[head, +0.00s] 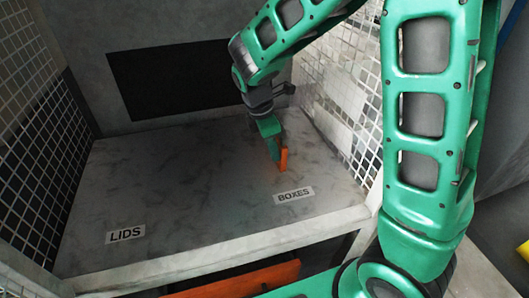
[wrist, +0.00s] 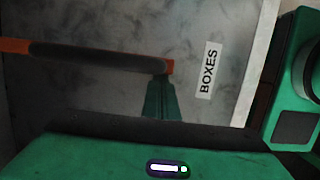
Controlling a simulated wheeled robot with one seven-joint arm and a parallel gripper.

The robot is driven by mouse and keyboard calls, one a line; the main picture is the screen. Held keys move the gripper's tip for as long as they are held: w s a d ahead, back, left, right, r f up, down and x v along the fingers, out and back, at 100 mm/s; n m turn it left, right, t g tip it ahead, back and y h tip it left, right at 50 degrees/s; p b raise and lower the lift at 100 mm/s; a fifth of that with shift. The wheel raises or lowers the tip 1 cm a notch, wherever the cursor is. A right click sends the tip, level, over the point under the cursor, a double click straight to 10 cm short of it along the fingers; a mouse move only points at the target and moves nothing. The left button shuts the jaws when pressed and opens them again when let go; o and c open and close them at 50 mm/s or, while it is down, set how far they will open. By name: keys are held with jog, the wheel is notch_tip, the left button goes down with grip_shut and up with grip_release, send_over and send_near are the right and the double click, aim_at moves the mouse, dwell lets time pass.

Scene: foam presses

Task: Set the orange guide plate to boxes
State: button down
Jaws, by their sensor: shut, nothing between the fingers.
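The orange guide plate (head: 284,160) shows in the head view as a narrow upright strip just behind the BOXES label (head: 294,195); part of it is hidden by my gripper. In the wrist view the plate (wrist: 15,46) is a long bar with a dark middle, running from the left edge to an orange end near the centre. My green gripper (head: 275,158) is shut and empty, low over the table beside the plate. In the wrist view its fingertips (wrist: 161,88) are close to that orange end; whether they touch cannot be told. The BOXES label (wrist: 208,70) lies to the right.
The LIDS label (head: 125,234) is at the table's front left. The grey marbled table (head: 180,190) is mostly clear. Mesh walls stand at the left (head: 45,120) and right (head: 335,95). A dark panel (head: 170,78) is at the back. An orange part (head: 235,280) shows below the front edge.

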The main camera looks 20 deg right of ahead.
jog(key=v, duration=1)
dwell(0.3)
